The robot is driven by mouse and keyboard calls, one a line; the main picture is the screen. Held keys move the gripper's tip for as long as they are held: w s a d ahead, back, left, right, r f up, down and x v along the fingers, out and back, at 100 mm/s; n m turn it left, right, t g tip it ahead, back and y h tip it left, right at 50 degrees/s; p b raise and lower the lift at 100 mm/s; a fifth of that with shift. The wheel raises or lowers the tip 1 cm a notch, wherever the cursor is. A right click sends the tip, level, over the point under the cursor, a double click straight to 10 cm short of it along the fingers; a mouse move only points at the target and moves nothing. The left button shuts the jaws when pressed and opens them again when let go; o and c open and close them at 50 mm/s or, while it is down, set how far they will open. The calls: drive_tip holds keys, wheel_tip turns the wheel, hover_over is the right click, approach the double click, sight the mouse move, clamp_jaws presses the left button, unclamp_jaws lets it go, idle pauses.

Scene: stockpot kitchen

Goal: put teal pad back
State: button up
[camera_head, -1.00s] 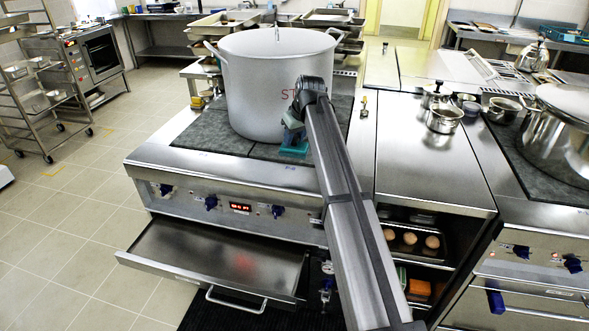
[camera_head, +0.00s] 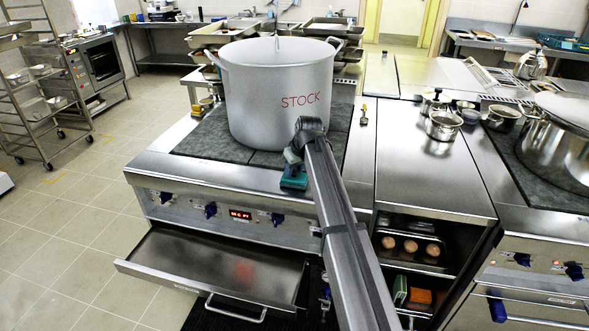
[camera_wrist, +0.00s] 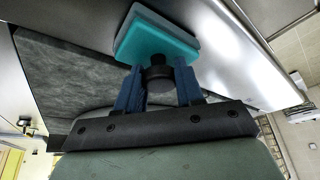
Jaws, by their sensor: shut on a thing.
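The teal pad (camera_head: 293,180) is a flat block at the front edge of the stove, just in front of the large stockpot. It also shows in the wrist view (camera_wrist: 155,42), with a lighter grey-blue layer on one face and a dark round knob on the side toward me. My gripper (camera_wrist: 158,76) is shut on that knob, one blue finger on each side. In the head view my gripper (camera_head: 292,157) is small and partly hidden by my arm. I cannot tell whether the pad touches the steel edge below it.
The stockpot (camera_head: 262,92), lettered STOCK, stands close behind my gripper. An open drawer (camera_head: 215,268) juts out below the stove front. To the right, an open cubby holds a tray of round brown items (camera_head: 411,246), with a green item (camera_head: 400,290) and an orange item (camera_head: 420,296) below.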

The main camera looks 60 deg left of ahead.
drive_tip(key=shift+f, duration=0.15)
drive_tip(key=o, duration=1)
drive_tip(key=v, duration=1.2)
